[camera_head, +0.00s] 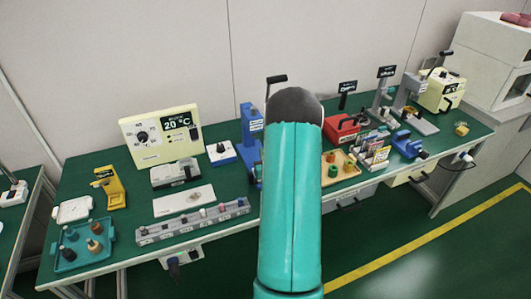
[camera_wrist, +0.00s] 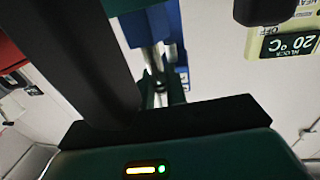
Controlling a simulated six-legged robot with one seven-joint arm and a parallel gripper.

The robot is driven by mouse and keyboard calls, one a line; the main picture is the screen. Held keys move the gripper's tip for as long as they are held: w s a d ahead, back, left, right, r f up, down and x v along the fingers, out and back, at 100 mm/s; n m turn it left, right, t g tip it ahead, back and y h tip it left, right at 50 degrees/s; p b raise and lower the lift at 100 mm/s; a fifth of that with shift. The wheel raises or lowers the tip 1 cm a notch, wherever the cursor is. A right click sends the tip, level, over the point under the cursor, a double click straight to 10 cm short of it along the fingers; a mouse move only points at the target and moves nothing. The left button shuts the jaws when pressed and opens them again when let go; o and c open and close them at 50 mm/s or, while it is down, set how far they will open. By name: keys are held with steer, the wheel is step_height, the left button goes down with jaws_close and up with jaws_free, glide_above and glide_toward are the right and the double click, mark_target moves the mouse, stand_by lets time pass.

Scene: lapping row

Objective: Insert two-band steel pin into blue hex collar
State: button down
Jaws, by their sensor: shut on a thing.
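In the wrist view, my gripper (camera_wrist: 160,78) has its narrow fingers close together on a small steel-looking piece. Dim light and the small size hide its bands, so I cannot confirm it is the two-band steel pin. Behind it is a blue upright stand, which shows in the head view (camera_head: 249,130). In the head view, my teal arm hides the gripper and what it holds. I cannot pick out the blue hex collar in either view.
A teal tray (camera_head: 70,264) with several pegs is at the front left. A grey rail (camera_head: 158,235) holds small parts along the front. A cream 20 °C panel (camera_head: 150,148) stands behind. A red box (camera_head: 341,127) is right of my arm. A dark bar crosses the wrist view's left.

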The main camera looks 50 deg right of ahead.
steer(key=shift+f, duration=0.9)
steer(key=c, duration=1.3)
jaws_free()
steer(key=shift+c, duration=0.2)
steer(key=shift+s+a, duration=0.1)
steer(key=v, duration=1.3)
steer(key=shift+s, duration=0.25)
steer(key=shift+w+a, duration=0.1)
steer(key=shift+a, duration=0.05)
